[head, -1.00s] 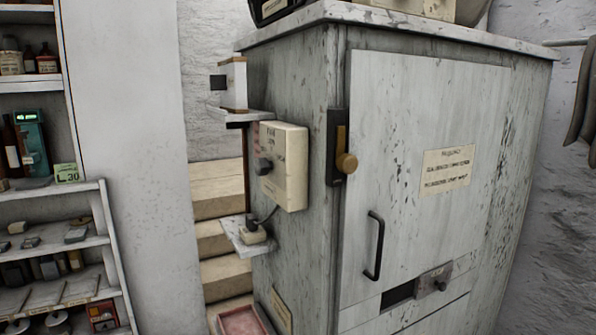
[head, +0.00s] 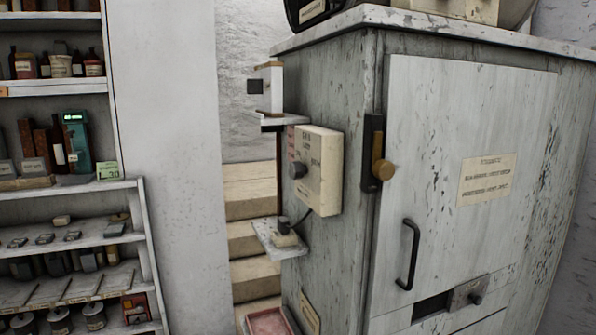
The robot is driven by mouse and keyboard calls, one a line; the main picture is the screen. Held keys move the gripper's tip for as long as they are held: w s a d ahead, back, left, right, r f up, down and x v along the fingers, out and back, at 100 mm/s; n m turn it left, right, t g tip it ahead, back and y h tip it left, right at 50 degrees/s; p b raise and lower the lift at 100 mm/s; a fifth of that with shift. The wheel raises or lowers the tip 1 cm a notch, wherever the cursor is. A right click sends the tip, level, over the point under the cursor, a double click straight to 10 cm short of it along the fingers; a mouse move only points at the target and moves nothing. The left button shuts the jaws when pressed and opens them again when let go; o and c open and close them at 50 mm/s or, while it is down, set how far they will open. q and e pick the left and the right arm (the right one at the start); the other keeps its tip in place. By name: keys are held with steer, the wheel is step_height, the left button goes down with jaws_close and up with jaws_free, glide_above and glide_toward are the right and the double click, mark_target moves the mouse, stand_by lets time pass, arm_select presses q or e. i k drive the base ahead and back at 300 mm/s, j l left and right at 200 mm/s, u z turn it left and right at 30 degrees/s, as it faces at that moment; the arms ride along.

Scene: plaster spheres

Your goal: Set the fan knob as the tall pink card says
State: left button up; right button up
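A cream control box (head: 322,185) is fixed to the left side of a worn grey cabinet (head: 345,90). A dark round knob (head: 298,168) sticks out of the box's front, with small lettering around it too blurred to read. A narrow pinkish strip, perhaps the pink card (head: 291,141), shows at the box's left edge, mostly hidden by the box. I cannot read it or tell where the knob points. Neither gripper is in view.
A small shelf (head: 278,241) with a dark-topped switch juts out below the box, and another shelf (head: 283,119) above it. Shelves of bottles (head: 62,86) stand left. A reddish tray (head: 268,322) lies low.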

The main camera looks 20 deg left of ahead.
mark_target(297, 170)
steer(key=i+j+z, duration=0.1)
steer(key=j, duration=0.5)
steer(key=i+j, duration=0.1)
steer(key=j, duration=0.55)
steer(key=i+j+z, duration=0.15)
steer(key=j, duration=0.45)
steer(key=k, duration=0.05)
